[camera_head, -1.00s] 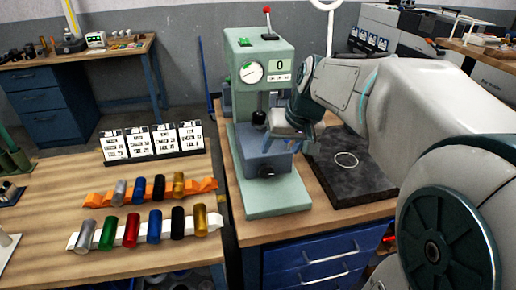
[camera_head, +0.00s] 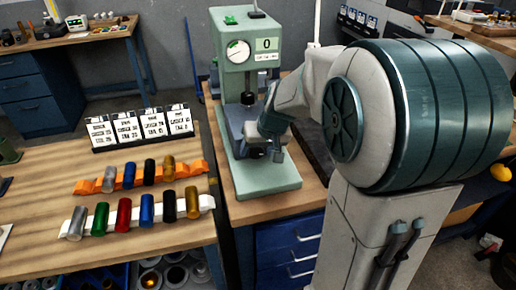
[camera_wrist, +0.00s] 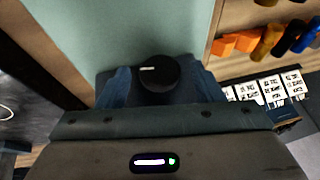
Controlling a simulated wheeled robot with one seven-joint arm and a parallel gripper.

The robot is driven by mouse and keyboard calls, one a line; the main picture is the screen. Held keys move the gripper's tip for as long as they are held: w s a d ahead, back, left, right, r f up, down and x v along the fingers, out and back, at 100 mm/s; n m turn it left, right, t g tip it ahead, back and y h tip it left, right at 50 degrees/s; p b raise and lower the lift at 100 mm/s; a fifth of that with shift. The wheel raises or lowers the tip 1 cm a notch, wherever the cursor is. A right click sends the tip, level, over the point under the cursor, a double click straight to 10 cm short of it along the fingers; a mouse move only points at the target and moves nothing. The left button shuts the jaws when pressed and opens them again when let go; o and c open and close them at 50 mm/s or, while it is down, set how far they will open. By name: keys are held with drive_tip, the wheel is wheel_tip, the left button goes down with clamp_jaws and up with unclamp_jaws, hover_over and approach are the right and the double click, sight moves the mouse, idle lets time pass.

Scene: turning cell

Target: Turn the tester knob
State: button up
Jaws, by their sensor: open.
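The green tester (camera_head: 238,88) stands on the wooden bench, with a dial gauge and a display reading 0. A blue block (camera_head: 238,118) sits on its lower part, partly hidden by my gripper. The round black tester knob (camera_wrist: 158,74) shows in the wrist view, with a short white mark toward its left side. My gripper (camera_wrist: 160,88) is open, its fingers to the left and right of the knob; I cannot tell whether they touch it. In the head view my gripper (camera_head: 268,152) is in front of the blue block and hides the knob.
Left of the tester, a table holds a white rack (camera_head: 206,203) and an orange rack (camera_head: 88,187) of coloured cylinders, with label cards (camera_head: 140,128) behind. A dark slab (camera_head: 312,150) lies right of the tester, mostly hidden by my arm. Blue drawers (camera_head: 290,238) are below.

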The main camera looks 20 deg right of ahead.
drive_tip(key=c, duration=0.9)
drive_tip(key=b, duration=0.3)
drive_tip(key=shift+d+f+y, duration=0.15)
drive_tip(key=shift+f+y, duration=0.2)
drive_tip(key=shift+y, duration=0.05)
drive_tip(key=shift+c, duration=0.2)
drive_tip(key=y+b, duration=0.1)
drive_tip(key=b, duration=0.2)
drive_tip(key=shift+d+m, duration=0.1)
drive_tip(key=shift+m, duration=0.2)
drive_tip(key=shift+r+y+b, duration=0.2)
drive_tip(key=shift+y+b, duration=0.5)
drive_tip(key=shift+b, duration=0.15)
drive_tip(key=shift+r, duration=0.1)
drive_tip(key=o, duration=0.9)
drive_tip(key=shift+o, duration=0.2)
